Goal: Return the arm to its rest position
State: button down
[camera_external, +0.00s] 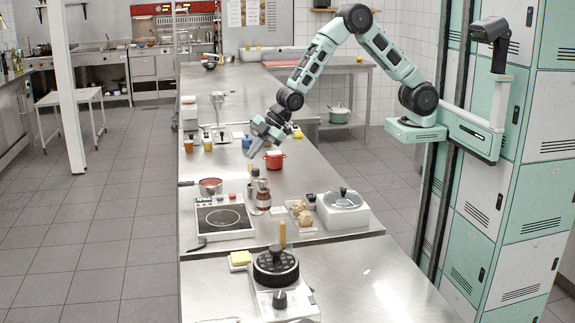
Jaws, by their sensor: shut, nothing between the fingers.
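My arm (380,45) reaches from the column at the right out over the long steel counter (345,265), bent up and then down. My gripper (254,143) hangs at its end above the counter, pointing down and left. It is shut and empty.
Lockers (529,205) stand at the right.

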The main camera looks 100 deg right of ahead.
jog(key=s+d+r+m+g, duration=0.1)
jog(key=s+r+m+g, duration=0.15)
jog(key=s, duration=0.75)
jog(key=s+d+r+m+g+h, duration=0.1)
jog(key=s+d+r+m, duration=0.15)
jog(key=s, duration=0.75)
jog(key=s+d+r+m+g, duration=0.1)
jog(key=s+m, duration=0.2)
jog(key=s, duration=0.7)
jog(key=s+a+n+g+b, duration=0.1)
jog(key=s+a+n, duration=0.2)
jog(key=s+a, duration=0.4)
jog(key=s+a+n+g+b, duration=0.1)
jog(key=s+a+n+g, duration=0.1)
jog(key=s+a+n, duration=0.2)
jog(key=s+a, duration=0.3)
jog(key=a, duration=0.4)
jog(key=shift+s+a+y, duration=0.25)
jog(key=shift+a+y, duration=0.05)
jog(key=shift+a, duration=0.05)
jog(key=shift+f+b, duration=0.15)
jog(key=shift+b, duration=0.2)
